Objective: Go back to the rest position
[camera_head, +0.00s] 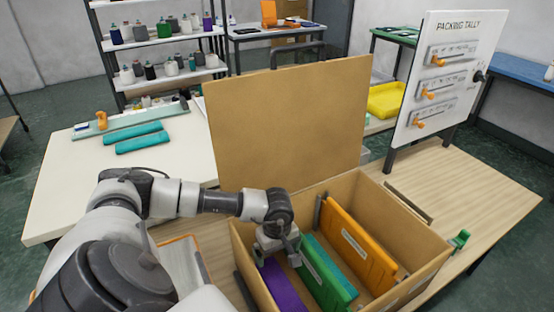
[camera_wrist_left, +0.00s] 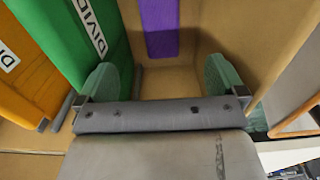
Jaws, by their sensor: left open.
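My left gripper (camera_head: 278,258) is at the left part of an open cardboard box (camera_head: 416,240), above a purple piece (camera_head: 282,288) inside it. In the left wrist view the two jaws (camera_wrist_left: 160,78) stand wide apart with nothing between them, and the purple piece (camera_wrist_left: 159,27) lies beyond. A green divider (camera_head: 326,276) and an orange divider (camera_head: 360,245) stand in the box to the right of the gripper. They also show at the left of the wrist view as green (camera_wrist_left: 75,45) and orange (camera_wrist_left: 25,75) panels. My right gripper is not in view.
A large brown board (camera_head: 290,120) rises behind the box. A white board marked PACKING TALLY (camera_head: 446,75) stands at the right. Teal pieces (camera_head: 138,137) lie on the white table (camera_head: 75,190) at left. The wooden table (camera_head: 470,190) right of the box is mostly clear.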

